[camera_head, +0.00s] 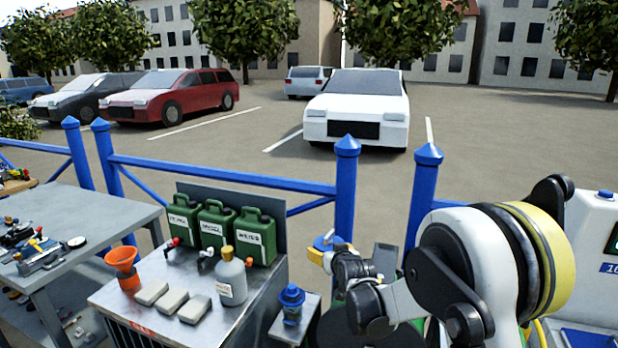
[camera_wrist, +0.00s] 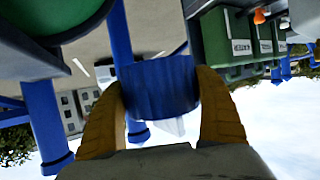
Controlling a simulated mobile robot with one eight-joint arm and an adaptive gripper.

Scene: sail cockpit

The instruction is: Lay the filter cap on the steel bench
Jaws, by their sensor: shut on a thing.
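My gripper (camera_wrist: 165,105) is shut on the blue filter cap (camera_wrist: 158,88), a short ribbed cylinder between its two yellow-brown fingers. In the head view the cap (camera_head: 328,241) shows as a small blue shape at the yellow fingertips, held in the air near the blue fence post. A grey steel bench (camera_head: 118,203) stands at the far left, well apart from my gripper. Its right part is bare; tools lie on its left part. A blue filter housing (camera_head: 291,299) stands upright on a small grey stand, below and left of my gripper.
A metal-topped cabinet (camera_head: 200,328) stands between the bench and stand. It carries green canisters (camera_head: 217,226), an orange funnel (camera_head: 122,265), a grey bottle (camera_head: 231,277) and pale blocks (camera_head: 173,301). A blue fence (camera_head: 230,175) runs behind.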

